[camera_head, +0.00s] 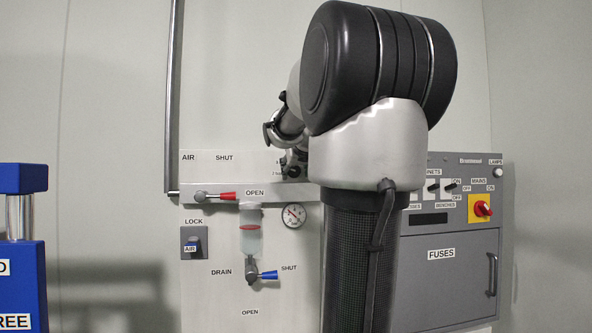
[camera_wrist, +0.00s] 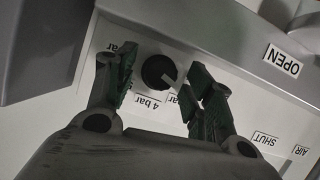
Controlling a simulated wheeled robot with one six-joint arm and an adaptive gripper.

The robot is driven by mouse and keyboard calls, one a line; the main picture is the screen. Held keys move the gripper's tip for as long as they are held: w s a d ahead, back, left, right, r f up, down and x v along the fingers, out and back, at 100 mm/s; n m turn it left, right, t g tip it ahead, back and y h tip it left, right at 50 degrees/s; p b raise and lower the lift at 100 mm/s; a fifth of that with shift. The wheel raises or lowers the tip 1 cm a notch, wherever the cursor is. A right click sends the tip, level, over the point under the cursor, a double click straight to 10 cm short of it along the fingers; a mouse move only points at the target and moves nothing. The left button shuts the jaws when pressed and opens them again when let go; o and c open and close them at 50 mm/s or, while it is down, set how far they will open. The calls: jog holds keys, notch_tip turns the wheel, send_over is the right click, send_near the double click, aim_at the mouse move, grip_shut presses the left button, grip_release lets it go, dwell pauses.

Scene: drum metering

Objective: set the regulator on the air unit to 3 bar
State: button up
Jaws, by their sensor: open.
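The regulator knob (camera_wrist: 158,72) is round and black with a pale pointer line, in the wrist view, on a white plate with "bar" marks around it. The pointer aims to the lower right in that picture; its exact setting cannot be told. A "4 bar" label is readable below the knob. My gripper (camera_wrist: 160,88) is open, its two green-padded fingers on either side of the knob, with gaps visible. In the head view my gripper (camera_head: 290,163) is at the air unit panel (camera_head: 215,170), mostly hidden behind my arm. A round gauge (camera_head: 293,215) with a red needle sits below it.
A red-handled valve (camera_head: 220,195) lies left of the gripper, by "OPEN". Below are a clear bowl (camera_head: 250,232) and a blue-handled drain valve (camera_head: 262,274). A fuse cabinet (camera_head: 450,270) with a red mains switch (camera_head: 482,208) stands right. A blue machine (camera_head: 22,260) is at left.

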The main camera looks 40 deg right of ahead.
jog(key=c, duration=1)
jog(key=shift+d, duration=0.1)
jog(key=shift+s+d+m+t+y, duration=0.15)
jog(key=shift+m+t+y, duration=0.35)
jog(key=shift+m, duration=0.5)
jog(key=shift+f+m+y, duration=0.1)
jog(key=shift+m+y, duration=0.3)
jog(key=o, duration=1)
